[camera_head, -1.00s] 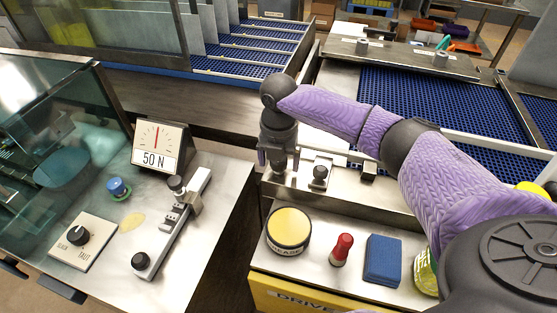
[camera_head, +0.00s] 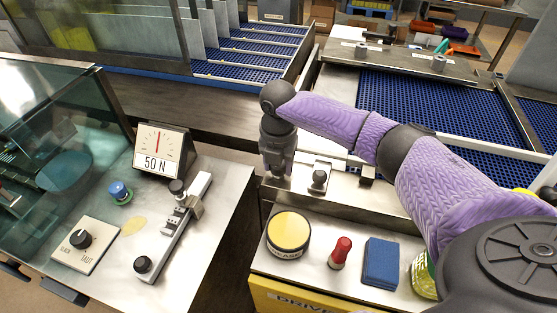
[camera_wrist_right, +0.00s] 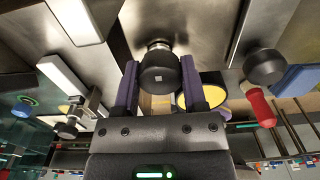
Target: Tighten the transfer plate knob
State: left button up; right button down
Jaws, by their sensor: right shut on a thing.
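My right gripper (camera_head: 277,174) points down at the left end of the steel ledge in front of the blue conveyor. In the right wrist view its two purple fingers stand on either side of a black knob (camera_wrist_right: 160,72) with a small pale square on its top, and they are shut on it. In the head view the gripper hides this knob. A second black knob (camera_head: 319,177) stands on a small bright plate just right of the gripper; it also shows in the right wrist view (camera_wrist_right: 265,66). My left gripper is not in view.
In front of the ledge are a yellow-topped round tin (camera_head: 289,231), a red-handled tool (camera_head: 340,252) and a blue block (camera_head: 381,262). Left, across a gap, a bench holds a 50 N gauge (camera_head: 160,152), a blue knob (camera_head: 119,192) and a dial plate (camera_head: 85,243).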

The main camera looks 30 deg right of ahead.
jog(key=m+p, duration=0.1)
jog(key=p, duration=0.1)
jog(key=m+p, duration=0.1)
jog(key=m, duration=0.1)
jog(key=shift+r+p, duration=0.3)
jog(key=shift+p, duration=0.05)
jog(key=m+p, duration=0.2)
jog(key=m, duration=0.1)
jog(key=shift+f+m+p, duration=0.1)
jog(key=shift+m+p, duration=0.5)
jog(key=shift+m, duration=0.3)
jog(key=m+p, duration=0.1)
jog(key=m, duration=0.1)
jog(key=shift+w+m, duration=0.1)
jog(key=shift+m, duration=0.3)
jog(key=m+p, duration=0.1)
jog(key=m, duration=0.2)
jog(key=shift+p, duration=0.4)
jog(key=m, duration=0.2)
jog(key=shift+m+p, duration=0.3)
jog(key=shift+m, duration=0.7)
jog(key=shift+w, duration=0.1)
